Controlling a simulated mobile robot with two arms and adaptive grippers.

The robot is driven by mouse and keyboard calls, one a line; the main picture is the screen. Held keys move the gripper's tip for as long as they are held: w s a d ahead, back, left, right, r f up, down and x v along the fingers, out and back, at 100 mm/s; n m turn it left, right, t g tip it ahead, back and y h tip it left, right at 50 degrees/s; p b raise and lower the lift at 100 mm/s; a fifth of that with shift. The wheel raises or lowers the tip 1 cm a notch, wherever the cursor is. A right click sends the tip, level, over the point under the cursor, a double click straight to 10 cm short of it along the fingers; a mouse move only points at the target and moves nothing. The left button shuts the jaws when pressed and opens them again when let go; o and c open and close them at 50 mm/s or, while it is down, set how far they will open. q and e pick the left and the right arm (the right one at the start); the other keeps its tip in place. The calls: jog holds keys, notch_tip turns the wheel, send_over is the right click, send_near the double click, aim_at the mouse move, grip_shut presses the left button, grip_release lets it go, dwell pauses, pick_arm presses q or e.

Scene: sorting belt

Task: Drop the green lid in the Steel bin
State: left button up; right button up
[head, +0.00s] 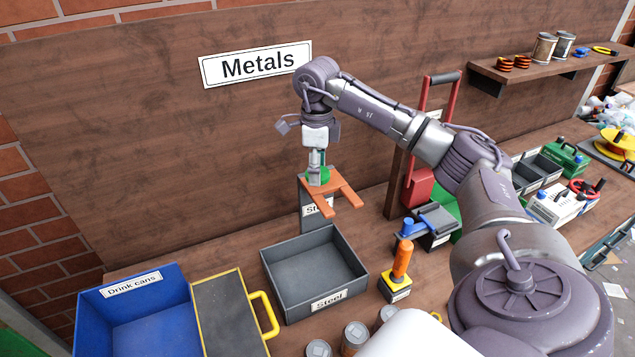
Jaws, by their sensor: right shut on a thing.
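My right gripper (317,165) points down above the back of the Steel bin (328,299). It is shut on the green lid (319,178), which shows as a small green piece at the fingertips; the fingers hide part of it. The lid is close to an orange forked piece (325,192), and I cannot tell whether they touch. The Steel bin is an open dark grey box with a Steel label on its front, and its visible inside is empty. My left gripper is out of view.
A grey post with a Steel label (313,208) stands behind the bin. The blue Drink cans bin (134,291) and a yellow-edged tray (230,310) are on the left. An orange-handled tool (401,262) stands to the right. Several cans are in front.

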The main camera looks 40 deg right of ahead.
notch_tip(320, 180, down, 3)
jog(key=shift+w+f+b, duration=0.15)
jog(key=shift+b, duration=0.7)
jog(key=o, duration=0.8)
jog(key=shift+c, duration=0.2)
notch_tip(320, 180, up, 12)
